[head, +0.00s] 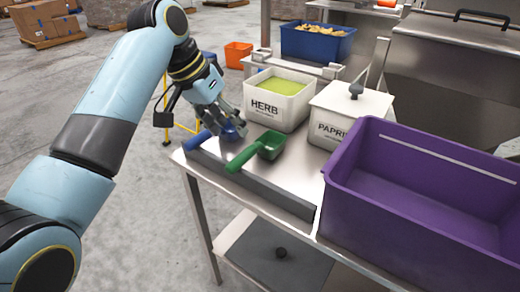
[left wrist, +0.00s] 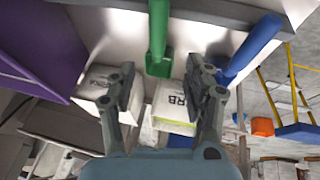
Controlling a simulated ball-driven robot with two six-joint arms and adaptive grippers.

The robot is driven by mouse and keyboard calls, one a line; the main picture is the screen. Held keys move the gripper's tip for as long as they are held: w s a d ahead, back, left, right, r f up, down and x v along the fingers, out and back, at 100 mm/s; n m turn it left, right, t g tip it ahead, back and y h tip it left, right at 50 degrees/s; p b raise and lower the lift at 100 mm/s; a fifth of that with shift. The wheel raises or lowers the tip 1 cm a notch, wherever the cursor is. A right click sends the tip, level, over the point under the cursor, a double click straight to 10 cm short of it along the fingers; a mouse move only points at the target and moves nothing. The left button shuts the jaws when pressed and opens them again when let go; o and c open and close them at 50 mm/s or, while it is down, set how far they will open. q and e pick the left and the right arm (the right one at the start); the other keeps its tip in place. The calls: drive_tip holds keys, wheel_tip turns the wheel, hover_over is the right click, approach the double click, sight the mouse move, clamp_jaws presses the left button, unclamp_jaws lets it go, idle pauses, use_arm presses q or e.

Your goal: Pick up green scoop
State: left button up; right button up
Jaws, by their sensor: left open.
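The green scoop (head: 243,159) lies on the steel table, its handle toward the front edge and its bowl toward the HERB bin. In the left wrist view the green scoop (left wrist: 158,38) shows at the top, ahead of the space between my fingers. My left gripper (head: 228,124) is open and empty, above and partly in front of a blue scoop (head: 197,140), left of the green one. It also shows open in the left wrist view (left wrist: 161,66), with the blue scoop (left wrist: 252,46) beyond its right finger. My right gripper is not in view.
The white HERB bin (head: 264,107) with green contents stands behind the scoops. A lidded PAPRIKA bin (head: 335,131) is right of it. A large purple crate (head: 345,205) blocks the right of the table. A raised grey lip (head: 262,188) runs along the front edge.

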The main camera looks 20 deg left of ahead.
sight(248, 148)
use_arm(q)
drive_tip(key=b+x, duration=0.1)
drive_tip(key=x, duration=0.9)
drive_tip(key=shift+w+d, duration=0.25)
clamp_jaws()
